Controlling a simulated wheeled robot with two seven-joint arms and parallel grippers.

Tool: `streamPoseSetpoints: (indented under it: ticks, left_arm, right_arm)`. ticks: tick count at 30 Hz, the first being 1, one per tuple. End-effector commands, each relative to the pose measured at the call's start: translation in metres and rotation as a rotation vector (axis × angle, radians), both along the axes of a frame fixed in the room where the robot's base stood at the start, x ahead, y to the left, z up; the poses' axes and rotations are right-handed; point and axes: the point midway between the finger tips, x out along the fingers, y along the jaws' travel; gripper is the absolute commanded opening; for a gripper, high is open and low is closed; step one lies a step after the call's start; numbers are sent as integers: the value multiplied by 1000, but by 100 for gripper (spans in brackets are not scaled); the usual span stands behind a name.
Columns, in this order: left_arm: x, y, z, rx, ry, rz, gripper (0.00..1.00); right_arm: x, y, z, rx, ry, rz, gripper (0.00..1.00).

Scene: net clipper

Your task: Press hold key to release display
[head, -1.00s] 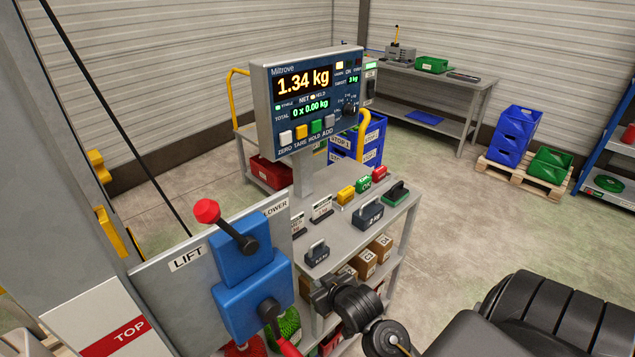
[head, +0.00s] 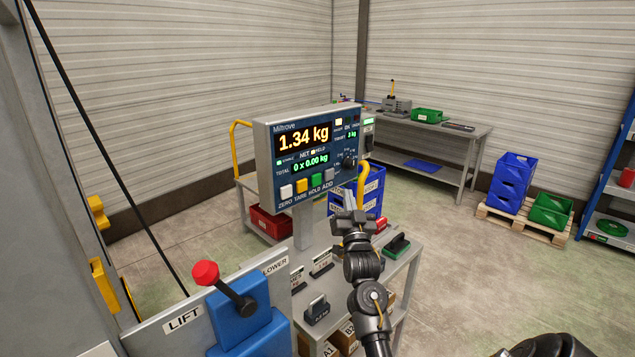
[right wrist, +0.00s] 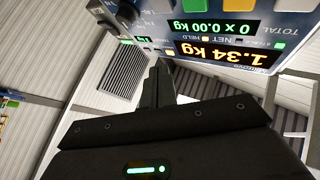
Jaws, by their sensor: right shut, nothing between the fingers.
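The weighing display (head: 318,140) stands on a post and reads 1.34 kg, with the HELD lamp (head: 313,152) lit. The green HOLD key (head: 316,181) is in its bottom row, between the yellow TARE key (head: 301,185) and the grey ADD key (head: 328,175). My right gripper (head: 349,196) is in front of the display's lower right, right of the keys, shut and empty. In the right wrist view its fingers (right wrist: 158,86) point toward the display, which appears upside down (right wrist: 225,42); the keys are cut off at the top edge. My left gripper is out of view.
A lever with a red knob (head: 206,272) stands at front left on a blue block. Blue crates (head: 372,203) and a yellow rail (head: 370,178) are behind my gripper.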

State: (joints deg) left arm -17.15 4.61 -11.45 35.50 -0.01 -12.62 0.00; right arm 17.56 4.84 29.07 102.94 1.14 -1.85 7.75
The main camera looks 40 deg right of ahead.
Motion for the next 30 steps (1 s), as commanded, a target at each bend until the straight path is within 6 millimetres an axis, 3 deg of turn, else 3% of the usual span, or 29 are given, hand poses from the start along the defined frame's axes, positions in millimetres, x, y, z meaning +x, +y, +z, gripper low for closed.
streamPoseSetpoints:
  ticks: [11,30]
  left_arm:
    - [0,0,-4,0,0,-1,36]
    - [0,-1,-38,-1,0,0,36]
  right_arm:
    - [5,1,-1,1,0,2,0]
    - [79,7,-2,0,1,1,0]
